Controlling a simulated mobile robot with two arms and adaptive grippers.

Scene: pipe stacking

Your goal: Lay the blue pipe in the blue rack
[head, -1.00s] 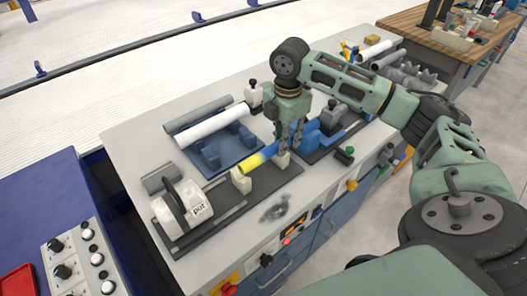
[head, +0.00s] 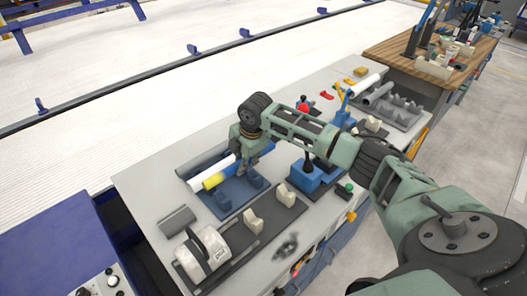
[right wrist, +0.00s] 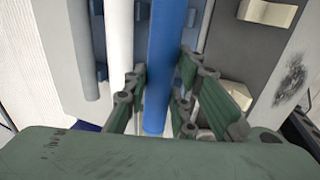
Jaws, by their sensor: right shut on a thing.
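The blue pipe with a yellow end (head: 213,181) is held over the back part of the blue rack (head: 238,192), close beside a white pipe (head: 194,184). Whether it touches the rack is not clear. My right gripper (head: 246,168) is shut on the blue pipe, its fingers on either side of it. In the right wrist view the blue pipe (right wrist: 166,50) runs between the fingers (right wrist: 165,82), with the white pipe (right wrist: 119,45) to its left. The rack's blue cradles (head: 224,202) show empty in front of the pipe. My left gripper is not in view.
Two beige supports (head: 250,218) stand empty on a dark plate at the front. A white roll (head: 203,250) sits at the left end of the plate. A blue vise (head: 306,177) stands to the right. A grey pipe (head: 200,163) lies behind the white pipe.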

